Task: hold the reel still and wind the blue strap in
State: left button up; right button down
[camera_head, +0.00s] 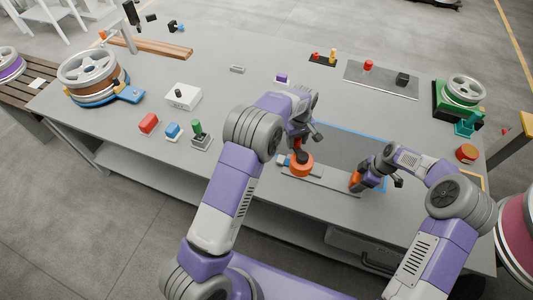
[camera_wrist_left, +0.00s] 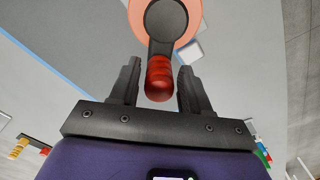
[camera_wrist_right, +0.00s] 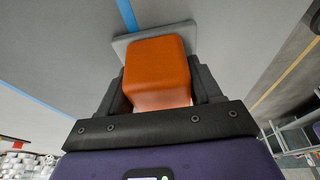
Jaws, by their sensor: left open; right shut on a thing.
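The reel (camera_head: 301,165) is a small orange drum with a dark crank arm (camera_wrist_left: 160,30) on top, standing on a thin grey base plate (camera_head: 322,186). The crank ends in a red knob (camera_wrist_left: 158,80). A short piece of blue strap (camera_head: 283,160) shows at the reel's left side. My left gripper (camera_wrist_left: 156,80) is open, its fingers on either side of the knob with gaps visible. My right gripper (camera_wrist_right: 157,82) is shut on an orange block (camera_wrist_right: 157,72) at the right end of the base plate. My left arm partly hides the area behind the reel.
A blue-edged dark mat (camera_head: 345,150) lies behind the reel. A large spoked wheel (camera_head: 92,75) is at the far left. A red button (camera_head: 466,153) is at right.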

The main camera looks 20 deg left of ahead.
pick_arm(q)
jog(key=shift+r, duration=3.5)
pick_arm(e)
jog(key=shift+c, duration=0.6)
grip_release()
jog(key=shift+r, duration=0.1)
jog(key=shift+v, duration=3.7)
jog(key=v, duration=1.2)
